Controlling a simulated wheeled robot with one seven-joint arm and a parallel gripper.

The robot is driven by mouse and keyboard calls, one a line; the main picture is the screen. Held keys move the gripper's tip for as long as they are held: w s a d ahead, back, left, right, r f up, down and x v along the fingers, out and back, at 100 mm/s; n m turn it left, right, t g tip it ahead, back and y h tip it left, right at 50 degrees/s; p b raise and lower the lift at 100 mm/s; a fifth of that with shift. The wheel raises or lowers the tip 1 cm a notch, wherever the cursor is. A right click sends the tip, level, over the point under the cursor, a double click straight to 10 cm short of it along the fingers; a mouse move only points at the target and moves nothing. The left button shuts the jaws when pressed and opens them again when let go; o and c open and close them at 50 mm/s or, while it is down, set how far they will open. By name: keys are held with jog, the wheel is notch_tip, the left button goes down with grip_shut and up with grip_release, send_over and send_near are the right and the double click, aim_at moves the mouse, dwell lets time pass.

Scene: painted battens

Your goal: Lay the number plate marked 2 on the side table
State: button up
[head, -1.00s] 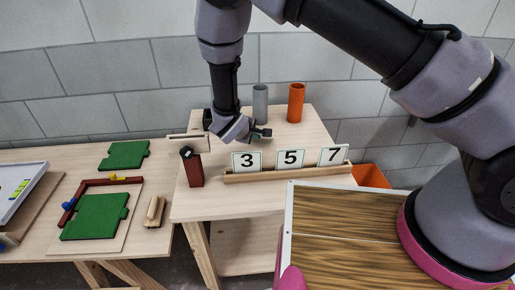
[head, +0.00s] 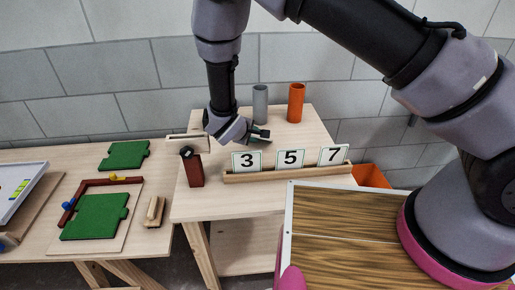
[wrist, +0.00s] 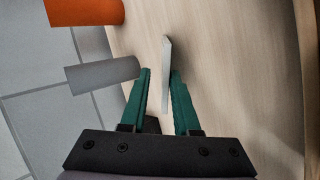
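My gripper (head: 262,133) is low over the pale wooden table (head: 205,208) in the middle, behind the number rack. In the wrist view its green fingers (wrist: 160,74) are apart. A thin pale plate (wrist: 167,52) stands between them, seen edge-on, closer to the right finger; there is a gap on the left. I cannot tell whether it touches the right finger. Its marking is hidden, so I cannot read a 2 on it. Plates marked 3 (head: 247,161), 5 (head: 290,159) and 7 (head: 333,155) stand in the wooden rack (head: 290,173).
A grey tube (head: 260,104) and an orange tube (head: 296,102) stand behind my gripper. A dark red block (head: 193,170) stands left of the rack. The left table holds green panels (head: 95,217) and a wooden block (head: 154,211). An orange bin (head: 370,176) is at right.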

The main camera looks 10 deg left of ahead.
jog(key=v, duration=0.6)
jog(key=shift+r, duration=0.1)
notch_tip(320, 180, up, 8)
jog(key=s, duration=0.2)
jog(key=w+d+r+m+g, duration=0.25)
jog(key=d+r+m, duration=0.25)
jog(key=d+r, duration=0.55)
jog(key=w+d+r+m+g, duration=0.1)
jog(key=d+r+m+g, duration=0.2)
jog(key=d+r+m, duration=0.7)
jog(key=s+d+r+m+t+y, duration=0.1)
jog(key=s+d+r+m+y, duration=0.1)
jog(key=s+d+r, duration=0.4)
jog(key=s+d+r+m+t+y, duration=0.1)
jog(key=s+d+r+t+y, duration=0.1)
jog(key=s+d+r, duration=0.4)
jog(key=s+d+y, duration=0.1)
jog(key=d, duration=0.4)
jog(key=shift+s+d+m, duration=0.2)
jog(key=shift+s+m, duration=0.05)
jog(key=shift+m, duration=0.15)
